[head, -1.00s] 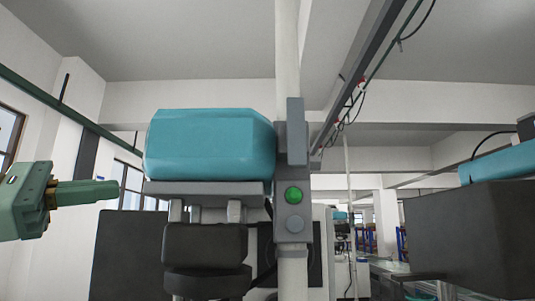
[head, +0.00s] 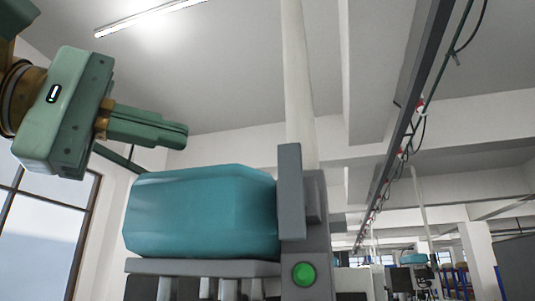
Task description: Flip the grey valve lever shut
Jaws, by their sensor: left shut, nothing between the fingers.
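The grey lever (head: 290,190) shows as a flat upright bar at the middle of the head view. It stands at the front of a grey box (head: 318,235), with a white pipe (head: 299,85) rising above. My left gripper (head: 184,135) is green, and its fingers are shut with nothing between them. It is up and to the left of the lever, clearly apart from it in the picture, with its fingers pointing right. My right gripper is not in view.
A large teal housing (head: 200,212) on a grey shelf (head: 203,267) sits just left of the lever, below my left gripper. A round green light or button (head: 304,274) is on the box below the lever. The air above the housing looks free.

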